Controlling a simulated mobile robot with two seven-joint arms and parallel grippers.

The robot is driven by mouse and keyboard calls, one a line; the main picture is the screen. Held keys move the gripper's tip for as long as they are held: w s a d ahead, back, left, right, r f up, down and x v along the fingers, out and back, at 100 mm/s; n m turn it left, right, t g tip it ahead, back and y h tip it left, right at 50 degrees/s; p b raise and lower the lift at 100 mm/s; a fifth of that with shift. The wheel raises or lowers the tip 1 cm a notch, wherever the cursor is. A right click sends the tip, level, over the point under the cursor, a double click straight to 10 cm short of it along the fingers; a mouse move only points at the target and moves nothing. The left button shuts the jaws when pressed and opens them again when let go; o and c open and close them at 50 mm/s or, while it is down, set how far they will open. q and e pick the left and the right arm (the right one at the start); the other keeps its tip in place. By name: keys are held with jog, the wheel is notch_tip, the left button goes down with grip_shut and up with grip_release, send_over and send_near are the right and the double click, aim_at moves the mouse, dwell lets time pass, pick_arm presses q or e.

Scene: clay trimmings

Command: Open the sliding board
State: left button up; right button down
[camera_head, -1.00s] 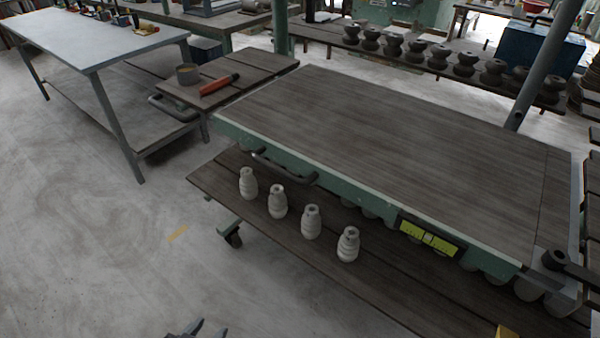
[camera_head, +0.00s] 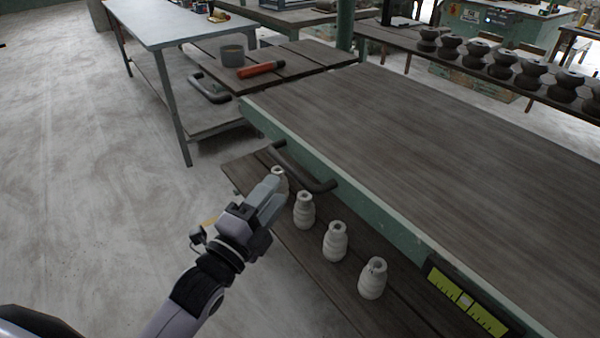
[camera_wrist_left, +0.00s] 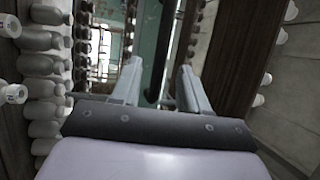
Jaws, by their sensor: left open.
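The wide brown board (camera_head: 440,120) lies flat on top of a green-edged bench. A dark bar handle (camera_head: 303,168) sticks out from the bench's green front side. My left gripper (camera_head: 273,190) is open and empty, in front of the handle and beside the nearest white bottles; I cannot tell whether it touches anything. In the left wrist view, the two fingers of the left gripper (camera_wrist_left: 158,68) are spread, and a dark bar, seemingly the handle (camera_wrist_left: 162,52), shows between and beyond them. My right gripper is not in view.
Several white ribbed bottles (camera_head: 335,242) stand on the lower shelf close to my left arm. A smaller plank top (camera_head: 300,58) with its own handle (camera_head: 209,89) holds a grey cup (camera_head: 232,54) and an orange-handled tool (camera_head: 260,69). The floor at left is clear.

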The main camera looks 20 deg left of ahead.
aim_at(291, 166)
pick_arm(q)
jog(key=shift+x, duration=3.55)
grip_shut()
